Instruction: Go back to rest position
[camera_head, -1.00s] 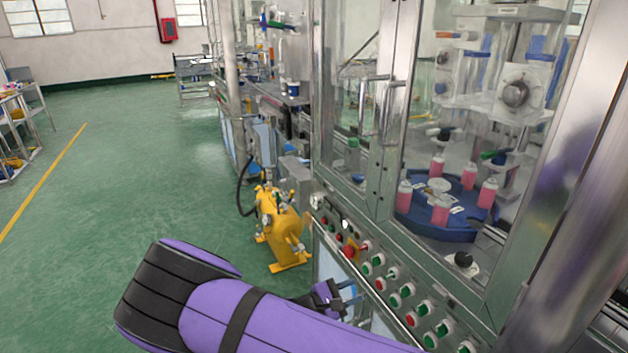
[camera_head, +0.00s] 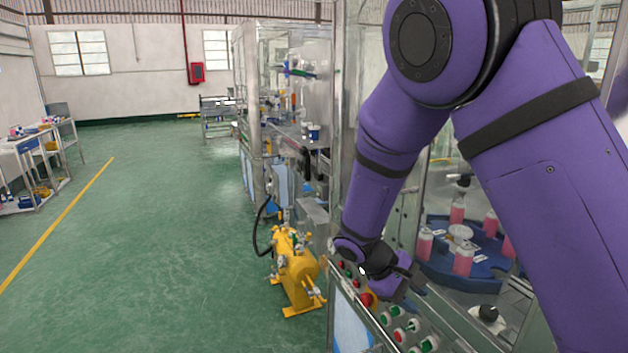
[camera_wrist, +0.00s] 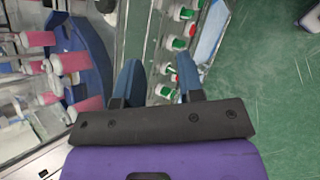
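My gripper (camera_wrist: 160,75) shows in the wrist view with its two blue-grey fingers apart and nothing held between them. The control panel (camera_wrist: 160,45) with green, white and red buttons lies beyond the fingers. In the head view, my purple arm is bent at the elbow on the right, its forearm hanging down. The wrist end (camera_head: 385,272) is in front of the machine, over the button panel in the picture; I cannot tell whether it touches. The fingers are hard to make out there. The red button (camera_head: 367,299) shows just below the wrist.
Pink bottles (camera_head: 463,262) stand on a blue turntable (camera_head: 490,268) inside the glazed machine, partly behind my arm. A yellow pump unit (camera_head: 298,270) stands on the floor beside the machine. Shelves (camera_head: 30,165) stand at far left. The green floor (camera_head: 160,230) between is clear.

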